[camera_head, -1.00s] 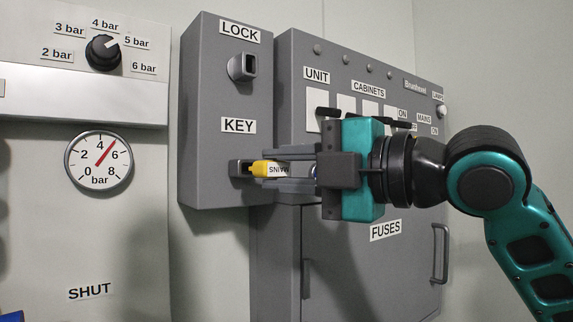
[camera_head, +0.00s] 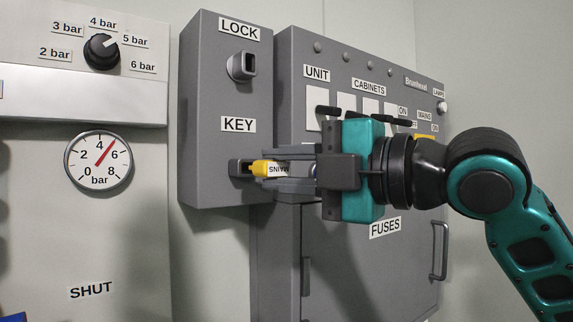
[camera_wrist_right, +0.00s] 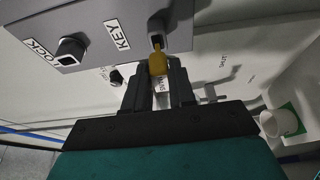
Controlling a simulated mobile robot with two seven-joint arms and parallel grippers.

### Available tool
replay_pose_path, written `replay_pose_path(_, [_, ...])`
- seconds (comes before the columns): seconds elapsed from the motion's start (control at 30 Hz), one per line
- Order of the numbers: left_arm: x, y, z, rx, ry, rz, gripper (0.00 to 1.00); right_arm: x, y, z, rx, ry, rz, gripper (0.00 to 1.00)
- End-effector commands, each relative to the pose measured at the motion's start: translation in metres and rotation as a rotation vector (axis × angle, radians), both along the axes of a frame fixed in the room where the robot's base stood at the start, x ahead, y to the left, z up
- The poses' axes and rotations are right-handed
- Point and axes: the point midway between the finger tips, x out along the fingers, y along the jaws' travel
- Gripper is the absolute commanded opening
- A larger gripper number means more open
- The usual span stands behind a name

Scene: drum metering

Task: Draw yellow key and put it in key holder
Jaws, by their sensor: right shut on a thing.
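I cannot tell how much of the tip is inside. A square LOCK socket (camera_head: 243,67) is above, empty. No key holder is labelled in view. My left gripper is not in view.
A grey cabinet (camera_head: 350,240) with switches and a FUSES door stands right of the box, behind my right arm. A pressure dial (camera_head: 99,163) and a black knob (camera_head: 101,51) are on the left panel. A small yellow piece shows by the MAINS label (camera_head: 425,138).

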Motion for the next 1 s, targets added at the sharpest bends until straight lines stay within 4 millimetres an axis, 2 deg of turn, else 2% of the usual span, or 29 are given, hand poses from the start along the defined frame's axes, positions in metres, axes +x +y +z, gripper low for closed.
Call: replay_pose_path(1.0, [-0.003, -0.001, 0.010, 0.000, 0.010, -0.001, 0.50, 0.015, 0.011, 0.001, 0.001, 0.001, 0.000, 0.00])
